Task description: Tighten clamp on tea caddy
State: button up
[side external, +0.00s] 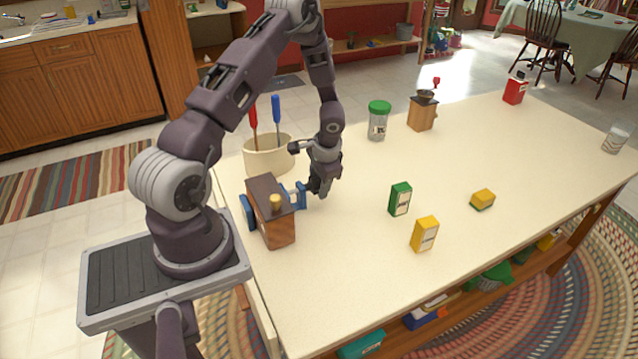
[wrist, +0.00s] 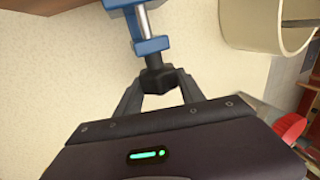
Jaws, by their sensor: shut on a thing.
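The tea caddy (side external: 272,212) is a wooden box with a dark top and a gold knob, near the table's left end. A blue clamp (side external: 247,212) spans it, with one jaw on its left side and the screw end on its right. In the wrist view the blue clamp (wrist: 150,46) shows a metal screw ending in a black knob (wrist: 160,79). My gripper (side external: 316,192) is to the right of the caddy. In the wrist view my gripper (wrist: 160,90) is shut on the black knob, one finger on each side. The caddy is mostly cut off at the top there.
A cream crock (side external: 268,158) with red and blue handled tools stands just behind the caddy. It shows at the upper right of the wrist view (wrist: 262,25). A green-lidded jar (side external: 378,122), a grinder (side external: 422,112), and green (side external: 400,199) and yellow (side external: 424,234) boxes stand farther right. The front middle is clear.

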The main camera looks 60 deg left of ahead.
jog(key=h, duration=0.4)
jog(key=shift+a+h, duration=0.25)
jog(key=shift+h, duration=0.05)
jog(key=shift+f+h, duration=0.1)
jog(key=shift+h, duration=2.2)
jog(key=shift+s, duration=0.15)
jog(key=shift+d, duration=0.1)
jog(key=o, duration=1.4)
